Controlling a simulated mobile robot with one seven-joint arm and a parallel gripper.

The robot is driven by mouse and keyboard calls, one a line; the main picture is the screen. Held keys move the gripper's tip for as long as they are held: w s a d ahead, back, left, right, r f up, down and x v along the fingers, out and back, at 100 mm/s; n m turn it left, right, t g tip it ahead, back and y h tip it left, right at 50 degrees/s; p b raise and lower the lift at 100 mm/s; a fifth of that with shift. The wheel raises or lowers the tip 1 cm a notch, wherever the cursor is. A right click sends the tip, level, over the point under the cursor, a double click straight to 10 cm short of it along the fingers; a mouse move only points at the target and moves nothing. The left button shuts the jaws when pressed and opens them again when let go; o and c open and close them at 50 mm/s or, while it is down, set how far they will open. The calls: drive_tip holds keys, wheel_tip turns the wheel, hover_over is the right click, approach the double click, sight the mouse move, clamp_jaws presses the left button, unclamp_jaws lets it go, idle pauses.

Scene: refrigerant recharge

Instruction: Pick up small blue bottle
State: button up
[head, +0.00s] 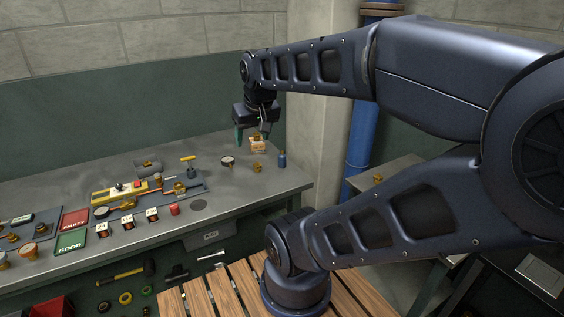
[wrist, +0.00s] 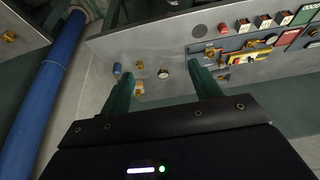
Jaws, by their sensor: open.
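The small blue bottle (head: 282,160) stands upright at the right end of the grey workbench, near its edge. It also shows in the wrist view (wrist: 117,69), just beyond and left of the left fingertip. My gripper (head: 252,136) hangs above the back right of the bench, to the left of the bottle and apart from it. In the wrist view my gripper (wrist: 160,80) has its two green fingers spread wide with nothing held between them. The bottle lies outside the gap between the fingers.
A small orange-and-white block (head: 257,145) is close under the gripper. A brass fitting (head: 257,167) and a round gauge (head: 228,161) stand nearby. A yellow manifold tool (head: 120,192) lies farther left. A blue pipe (head: 363,135) rises beyond the bench's right end.

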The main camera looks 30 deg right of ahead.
drive_tip(key=w+d+f+m+h, duration=0.3)
drive_tip(key=w+d, duration=0.4)
drive_tip(key=w, duration=0.4)
drive_tip(key=m+g, duration=0.1)
drive_tip(key=m, duration=0.4)
approach(282, 155)
drive_tip(key=shift+x, duration=6.05)
drive_tip(key=shift+w, duration=0.1)
drive_tip(key=shift+c, duration=0.2)
drive_tip(key=c, duration=1.1)
